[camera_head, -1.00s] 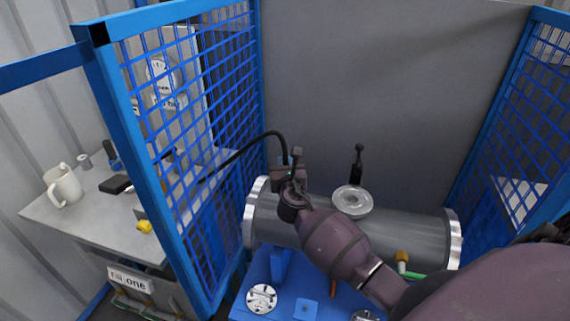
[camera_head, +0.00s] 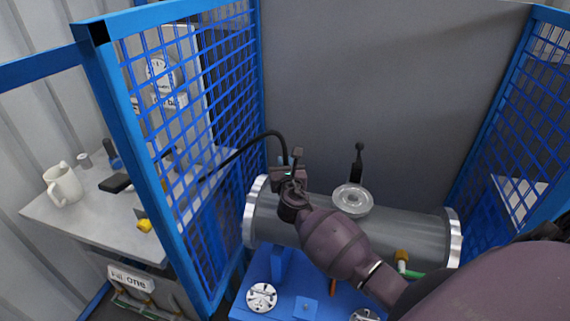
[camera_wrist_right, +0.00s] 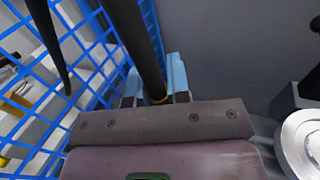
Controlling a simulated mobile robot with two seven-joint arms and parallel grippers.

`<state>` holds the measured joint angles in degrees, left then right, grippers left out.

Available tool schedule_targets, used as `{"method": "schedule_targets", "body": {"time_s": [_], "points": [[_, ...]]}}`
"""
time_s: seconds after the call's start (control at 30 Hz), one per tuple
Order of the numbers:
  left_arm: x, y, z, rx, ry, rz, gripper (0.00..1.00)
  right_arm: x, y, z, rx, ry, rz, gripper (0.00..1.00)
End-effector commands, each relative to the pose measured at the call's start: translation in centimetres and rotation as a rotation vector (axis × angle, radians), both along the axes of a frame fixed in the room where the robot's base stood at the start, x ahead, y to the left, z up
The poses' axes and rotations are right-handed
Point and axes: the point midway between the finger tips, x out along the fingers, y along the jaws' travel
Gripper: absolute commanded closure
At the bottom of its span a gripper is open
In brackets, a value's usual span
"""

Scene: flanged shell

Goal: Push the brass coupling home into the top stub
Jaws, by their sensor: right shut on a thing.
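My right gripper (camera_head: 287,163) is over the left part of the grey flanged shell (camera_head: 400,229). Its light blue fingers (camera_wrist_right: 157,88) are shut around the end of a black hose (camera_wrist_right: 135,32) in the right wrist view. A small brass ring of the coupling (camera_wrist_right: 161,99) shows between the fingers, at the edge of my gripper body. The rest of the coupling and the top stub are hidden behind my gripper and wrist, so I cannot tell how they meet. My left gripper is not in view.
A pale round flange (camera_head: 352,201) and a black upright handle (camera_head: 358,163) stand right of my gripper. Blue mesh fences (camera_head: 197,140) flank the shell. A brass fitting with a green hose (camera_head: 416,275) is at the lower right. A bench with a mug (camera_head: 65,187) stands left.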

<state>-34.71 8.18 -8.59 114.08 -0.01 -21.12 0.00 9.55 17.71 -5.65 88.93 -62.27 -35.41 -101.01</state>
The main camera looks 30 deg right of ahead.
Motion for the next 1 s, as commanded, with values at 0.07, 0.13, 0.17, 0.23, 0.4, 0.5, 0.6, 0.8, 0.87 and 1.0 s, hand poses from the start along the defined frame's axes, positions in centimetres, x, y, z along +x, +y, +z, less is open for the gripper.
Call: {"method": "schedule_targets", "body": {"time_s": [0.07, 0.13, 0.17, 0.23, 0.4, 0.5, 0.6, 0.8, 0.87, 1.0], "points": [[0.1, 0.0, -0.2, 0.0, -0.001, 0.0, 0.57, 0.0, 0.0, -0.2, 0.0, -0.001, 0.0, 1.0], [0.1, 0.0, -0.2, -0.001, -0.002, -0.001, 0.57, 0.0, 0.0, -0.3, 0.0, -0.001, 0.0, 1.0], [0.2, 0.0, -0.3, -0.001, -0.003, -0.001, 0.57, 0.0, 0.0, -0.4, 0.0, -0.001, 0.0, 1.0], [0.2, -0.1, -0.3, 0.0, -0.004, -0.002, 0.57, 0.0, 0.0, -0.5, 0.0, -0.001, 0.0, 1.0], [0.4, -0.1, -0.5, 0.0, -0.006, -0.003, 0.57, 0.0, 0.0, -0.9, -0.001, 0.0, 0.0, 1.0], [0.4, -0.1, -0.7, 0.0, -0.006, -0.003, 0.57, 0.0, 0.0, -1.1, -0.001, 0.0, 0.0, 1.0], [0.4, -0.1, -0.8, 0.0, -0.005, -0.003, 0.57, 0.0, 0.0, -1.3, -0.001, 0.0, 0.0, 1.0], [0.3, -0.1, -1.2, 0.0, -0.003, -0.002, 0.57, 0.0, 0.0, -1.7, -0.001, 0.0, 0.0, 1.0], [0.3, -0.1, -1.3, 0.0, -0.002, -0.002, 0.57, 0.0, 0.0, -1.8, -0.001, 0.0, 0.0, 1.0], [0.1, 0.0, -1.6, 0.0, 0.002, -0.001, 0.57, 0.0, 0.0, -2.1, -0.001, 0.0, 0.0, 1.0]]}}
